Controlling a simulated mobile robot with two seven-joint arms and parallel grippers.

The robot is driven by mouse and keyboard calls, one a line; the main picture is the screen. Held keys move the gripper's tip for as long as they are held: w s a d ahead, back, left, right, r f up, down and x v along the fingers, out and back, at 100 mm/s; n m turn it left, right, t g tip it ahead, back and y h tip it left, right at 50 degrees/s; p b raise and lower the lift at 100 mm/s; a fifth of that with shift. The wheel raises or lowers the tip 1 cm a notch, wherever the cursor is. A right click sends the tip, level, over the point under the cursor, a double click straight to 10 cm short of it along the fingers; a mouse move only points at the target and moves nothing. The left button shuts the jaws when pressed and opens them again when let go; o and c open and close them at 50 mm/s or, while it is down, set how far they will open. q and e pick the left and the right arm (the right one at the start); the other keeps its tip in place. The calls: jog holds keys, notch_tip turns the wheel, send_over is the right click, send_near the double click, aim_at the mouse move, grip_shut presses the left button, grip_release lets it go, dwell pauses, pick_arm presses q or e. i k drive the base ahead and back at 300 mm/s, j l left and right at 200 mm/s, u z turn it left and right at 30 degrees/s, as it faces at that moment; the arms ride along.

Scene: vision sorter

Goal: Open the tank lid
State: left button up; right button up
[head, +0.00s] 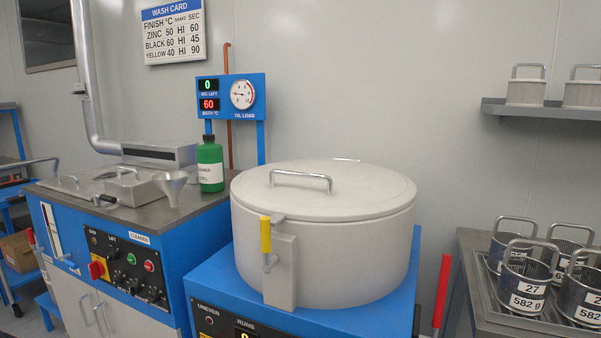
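The tank whose lid is in question is not certain from the view. A large round cream drum (345,262) stands on a blue machine at centre, with a flat cream lid (345,200) seated on its top and a metal bar handle (300,175) on it. A yellow-gripped latch lever (265,235) stands upright at the drum's front. To the left, a grey-topped cleaner unit (160,265) carries a small metal lid with a handle (135,188), lying flat and closed. Neither of my grippers shows in the head view.
A green bottle (210,165) and a metal funnel (172,185) stand on the cleaner unit. A red-handled lever (442,290) rises right of the drum. Wire baskets (523,280) labelled 27 and 582 g sit on the right-hand bench. A wall shelf (545,107) holds cream containers.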

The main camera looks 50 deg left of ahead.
aim_at(83, 184)
jog(key=u, duration=2.4)
